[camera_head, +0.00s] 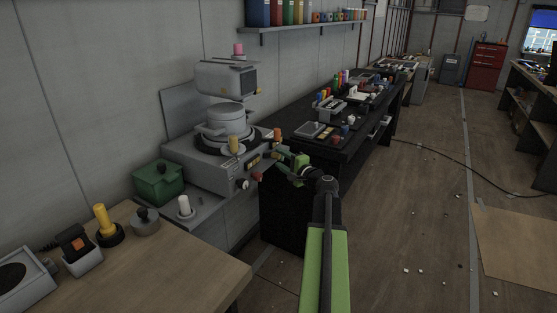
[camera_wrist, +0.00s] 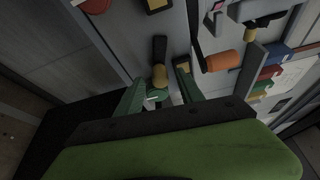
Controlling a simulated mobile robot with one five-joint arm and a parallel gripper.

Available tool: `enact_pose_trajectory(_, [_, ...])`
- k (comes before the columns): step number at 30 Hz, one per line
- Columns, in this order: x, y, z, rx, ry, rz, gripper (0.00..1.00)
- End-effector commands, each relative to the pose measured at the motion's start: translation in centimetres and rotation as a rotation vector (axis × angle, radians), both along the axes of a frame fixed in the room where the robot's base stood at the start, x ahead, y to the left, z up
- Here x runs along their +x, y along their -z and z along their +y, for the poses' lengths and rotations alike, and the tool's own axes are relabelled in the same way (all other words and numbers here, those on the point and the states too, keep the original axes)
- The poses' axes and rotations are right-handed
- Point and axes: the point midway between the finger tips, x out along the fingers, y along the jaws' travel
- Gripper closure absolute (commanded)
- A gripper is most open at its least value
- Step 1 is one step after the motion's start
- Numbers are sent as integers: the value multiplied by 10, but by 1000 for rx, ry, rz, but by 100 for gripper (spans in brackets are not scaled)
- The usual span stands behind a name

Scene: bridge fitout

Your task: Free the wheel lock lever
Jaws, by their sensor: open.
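The grey console (camera_head: 190,160) stands left of centre in the head view, with several knobs and levers on its front. My gripper (camera_head: 284,156) is at the right end of that front. In the wrist view my gripper (camera_wrist: 160,98) is open, its two green fingers on either side of a small dark lever with a rounded brass-coloured part (camera_wrist: 160,75). I cannot tell whether the fingers touch it. An orange-handled dark lever (camera_wrist: 222,62) is right of the fingers. No label shows which is the wheel lock lever.
A red knob (camera_wrist: 96,5) is at the top left of the wrist view. A black bench (camera_head: 330,140) with many small items stands behind my arm. A wooden table (camera_head: 165,260) is at the near left. The floor at right is mostly open, with a cable and small debris.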

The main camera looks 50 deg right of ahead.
Motion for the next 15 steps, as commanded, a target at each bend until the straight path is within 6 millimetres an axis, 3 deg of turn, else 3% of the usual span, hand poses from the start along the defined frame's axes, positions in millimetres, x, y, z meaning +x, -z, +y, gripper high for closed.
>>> enact_pose_trajectory(3, [11, 1, -2, 0, -1, 0, 55])
enact_pose_trajectory(12, [14, 0, -1, 0, -1, 0, 55])
enact_pose_trajectory(15, [14, 0, -1, 0, -1, 0, 67])
